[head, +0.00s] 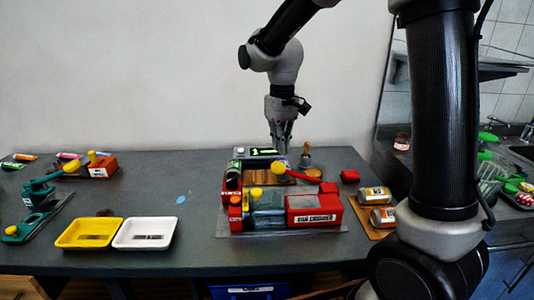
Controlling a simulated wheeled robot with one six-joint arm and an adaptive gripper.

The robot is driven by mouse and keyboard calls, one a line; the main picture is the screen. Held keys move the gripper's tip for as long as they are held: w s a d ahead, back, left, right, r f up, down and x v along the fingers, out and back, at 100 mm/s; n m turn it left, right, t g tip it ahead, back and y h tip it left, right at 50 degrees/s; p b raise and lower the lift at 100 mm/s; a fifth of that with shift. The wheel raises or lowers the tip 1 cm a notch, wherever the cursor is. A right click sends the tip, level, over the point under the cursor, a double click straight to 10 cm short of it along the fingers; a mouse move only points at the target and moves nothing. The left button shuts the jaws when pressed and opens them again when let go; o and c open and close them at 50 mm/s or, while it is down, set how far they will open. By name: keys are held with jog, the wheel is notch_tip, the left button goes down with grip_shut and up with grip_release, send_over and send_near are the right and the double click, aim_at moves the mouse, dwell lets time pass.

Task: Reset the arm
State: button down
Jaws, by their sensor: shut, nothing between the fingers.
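My gripper (281,140) points down above the back of the grey table, behind the red machine. Its fingers look closed together and nothing shows between them. My arm comes in from the upper right and bends down to the gripper. The gripper's tips are close to a dark device with a green display (262,151); I cannot tell whether they touch it or are apart.
A red machine (316,205) stands below the gripper, with a small red block (350,176) and labelled cans (375,195) to its right. A yellow tray (89,246) and white tray (145,246) sit front left. The grey table (190,220) is partly clear.

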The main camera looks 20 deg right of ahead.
jog(key=shift+s+f, duration=0.2)
jog(key=s+d+r+m+t, duration=0.1)
jog(key=s+d+r, duration=0.1)
jog(key=s+d, duration=0.3)
jog(key=s+d+r+m+t, duration=0.1)
jog(key=s+d, duration=0.4)
jog(key=s, duration=0.5)
jog(key=s+d+r+m+t, duration=0.1)
jog(key=s+d+r, duration=0.3)
jog(key=s, duration=0.4)
jog(key=shift+s+d+r+m+t, duration=0.3)
jog(key=shift+d+r+m+t, duration=0.15)
jog(key=shift+t, duration=0.25)
